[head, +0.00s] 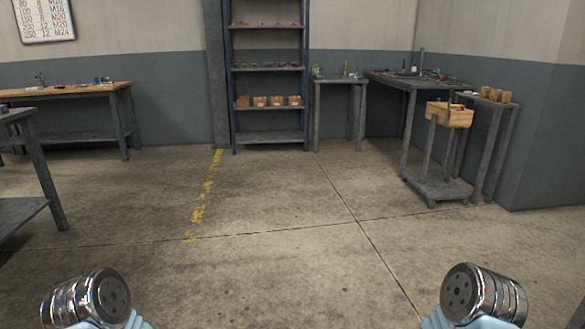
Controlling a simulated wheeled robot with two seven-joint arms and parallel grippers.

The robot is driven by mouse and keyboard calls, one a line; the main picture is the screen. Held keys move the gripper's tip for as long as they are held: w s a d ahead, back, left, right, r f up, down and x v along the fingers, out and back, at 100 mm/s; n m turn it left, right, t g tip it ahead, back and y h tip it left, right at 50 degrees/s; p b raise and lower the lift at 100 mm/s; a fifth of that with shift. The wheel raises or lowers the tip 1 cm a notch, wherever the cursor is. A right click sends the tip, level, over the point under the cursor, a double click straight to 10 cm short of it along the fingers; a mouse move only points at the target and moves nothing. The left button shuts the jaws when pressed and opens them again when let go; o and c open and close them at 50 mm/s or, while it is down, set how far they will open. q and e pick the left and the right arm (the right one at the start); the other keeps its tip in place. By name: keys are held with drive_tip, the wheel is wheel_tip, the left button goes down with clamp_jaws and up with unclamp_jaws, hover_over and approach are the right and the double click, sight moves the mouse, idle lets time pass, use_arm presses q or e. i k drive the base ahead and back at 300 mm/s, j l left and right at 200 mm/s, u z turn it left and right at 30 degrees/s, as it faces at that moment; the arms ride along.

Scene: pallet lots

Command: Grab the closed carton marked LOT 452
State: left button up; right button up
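Several small brown cartons (260,102) stand in a row on a lower shelf of the tall rack at the back. Small pale patches show on some of them, too small to read. A few more brown box-like things (495,95) stand on the narrow table at the right wall. I cannot tell which carton is marked LOT 452, or which are closed. All of them are far across the room from me. Only metal and pale blue parts of my two arms show at the bottom edge; no gripper fingers are in view.
The tall rack (269,67) stands against the back wall. A wooden box (449,115) sits on a wheeled stand (436,188) at right. A grey table (22,208) cuts in at left, with a wooden-topped bench (70,91) behind. The middle floor (280,215) is clear.

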sight(292, 101)
drive_tip(key=i, duration=4.95)
drive_tip(key=i+l, duration=0.1)
drive_tip(key=i, duration=0.35)
drive_tip(key=i+l+u, duration=0.1)
drive_tip(key=i, duration=0.3)
drive_tip(key=i+l, duration=0.1)
drive_tip(key=i, duration=0.35)
drive_tip(key=u, duration=0.05)
